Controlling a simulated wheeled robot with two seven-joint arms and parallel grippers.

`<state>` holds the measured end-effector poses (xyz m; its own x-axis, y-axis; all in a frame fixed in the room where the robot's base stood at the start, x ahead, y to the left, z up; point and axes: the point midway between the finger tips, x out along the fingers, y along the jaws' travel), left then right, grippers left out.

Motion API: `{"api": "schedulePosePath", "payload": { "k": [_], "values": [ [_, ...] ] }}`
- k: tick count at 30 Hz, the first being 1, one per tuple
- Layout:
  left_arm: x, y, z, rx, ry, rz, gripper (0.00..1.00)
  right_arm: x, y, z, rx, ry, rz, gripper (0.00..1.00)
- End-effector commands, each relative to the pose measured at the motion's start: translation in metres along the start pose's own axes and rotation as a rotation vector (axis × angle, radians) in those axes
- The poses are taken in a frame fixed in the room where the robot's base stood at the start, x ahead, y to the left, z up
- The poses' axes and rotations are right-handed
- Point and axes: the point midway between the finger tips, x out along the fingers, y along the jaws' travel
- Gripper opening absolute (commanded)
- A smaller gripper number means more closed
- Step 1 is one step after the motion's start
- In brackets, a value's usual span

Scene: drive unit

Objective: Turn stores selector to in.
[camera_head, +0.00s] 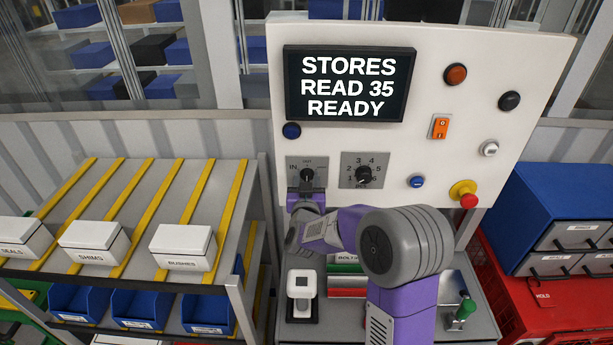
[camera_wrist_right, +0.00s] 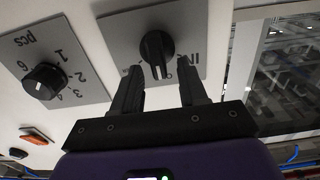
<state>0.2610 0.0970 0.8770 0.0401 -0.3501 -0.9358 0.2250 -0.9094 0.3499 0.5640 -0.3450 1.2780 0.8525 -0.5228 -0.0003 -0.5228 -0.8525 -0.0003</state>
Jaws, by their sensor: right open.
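The stores selector (camera_head: 307,174) is a black knob on a grey plate at the lower left of the white panel, with IN lettered on its left. In the right wrist view the knob (camera_wrist_right: 157,48) appears turned round, with IN at its right; its white mark points down the picture, between the side labels, not at IN. My right gripper (camera_head: 307,190) is at the selector. Its two fingers, seen in the right wrist view (camera_wrist_right: 159,80), stand open on either side of the knob's lower end, with gaps visible. My left gripper is out of view.
A numbered pcs knob (camera_head: 363,175) sits right of the selector. The display (camera_head: 348,83) reads STORES READ 35 READY. Several buttons and a red emergency stop (camera_head: 467,196) are on the panel. A white-topped device (camera_head: 301,285) stands on the bench below my arm.

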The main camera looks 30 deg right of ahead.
Motion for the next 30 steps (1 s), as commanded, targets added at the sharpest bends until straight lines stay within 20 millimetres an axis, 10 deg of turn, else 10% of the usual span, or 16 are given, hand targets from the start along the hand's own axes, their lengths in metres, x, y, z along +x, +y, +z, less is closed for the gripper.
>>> {"api": "schedulePosePath", "payload": {
  "k": [11,20,30],
  "values": [
    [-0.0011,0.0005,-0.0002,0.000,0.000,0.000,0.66,0.0075,0.0003,0.0005,-0.001,0.000,0.000,0.43],
    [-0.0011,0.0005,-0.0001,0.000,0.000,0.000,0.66,0.0073,0.0002,0.0004,-0.001,0.000,0.000,0.00],
    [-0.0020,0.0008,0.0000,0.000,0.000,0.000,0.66,0.0071,-0.0005,0.0001,-0.027,0.000,-0.001,0.00]
  ]
}}
